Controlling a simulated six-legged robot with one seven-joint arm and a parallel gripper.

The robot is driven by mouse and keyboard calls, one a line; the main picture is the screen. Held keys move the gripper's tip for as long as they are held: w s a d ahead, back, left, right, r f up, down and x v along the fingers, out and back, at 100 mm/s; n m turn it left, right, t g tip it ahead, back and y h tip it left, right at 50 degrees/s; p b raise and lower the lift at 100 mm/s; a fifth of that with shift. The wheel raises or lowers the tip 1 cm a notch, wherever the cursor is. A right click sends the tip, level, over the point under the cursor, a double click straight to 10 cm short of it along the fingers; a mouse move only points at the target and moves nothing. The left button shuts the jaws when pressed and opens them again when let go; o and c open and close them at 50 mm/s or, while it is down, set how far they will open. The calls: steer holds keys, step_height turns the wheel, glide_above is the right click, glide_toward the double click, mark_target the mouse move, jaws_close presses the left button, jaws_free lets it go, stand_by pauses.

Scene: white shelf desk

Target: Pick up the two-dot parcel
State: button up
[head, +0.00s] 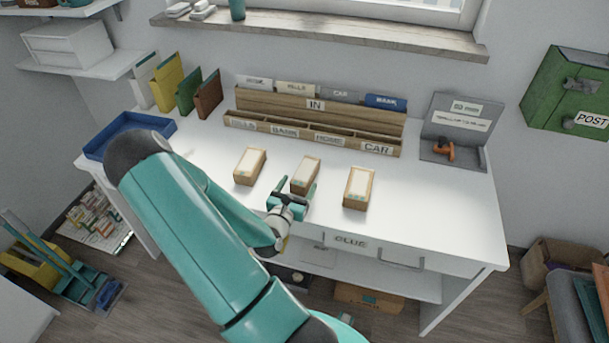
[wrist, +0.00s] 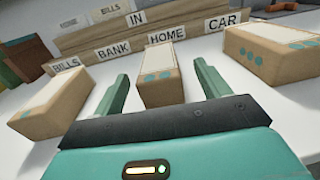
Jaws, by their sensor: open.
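Three tan parcels with pale tops stand in a row on the white desk. The middle parcel (head: 304,174) is directly ahead of my gripper (head: 291,194). In the wrist view the middle parcel (wrist: 159,82) lies between the lines of my open, empty fingers (wrist: 162,88), and its near face carries what look like three teal dots. The left parcel (head: 250,166) also shows in the wrist view (wrist: 50,108); its teal marks are small, perhaps two dots. The right parcel (head: 358,188), also in the wrist view (wrist: 270,62), has several teal marks, hard to count.
A wooden letter sorter (head: 315,135) with labelled slots stands behind the parcels. A blue tray (head: 128,132) is at the desk's left and a grey stand (head: 457,134) at its right. Bare desk lies right of the parcels.

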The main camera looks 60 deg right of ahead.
mark_target(302, 174)
steer(key=d, duration=0.5)
steer(key=shift+w, duration=0.3)
steer(key=c, duration=1.2)
steer(key=shift+r, duration=0.25)
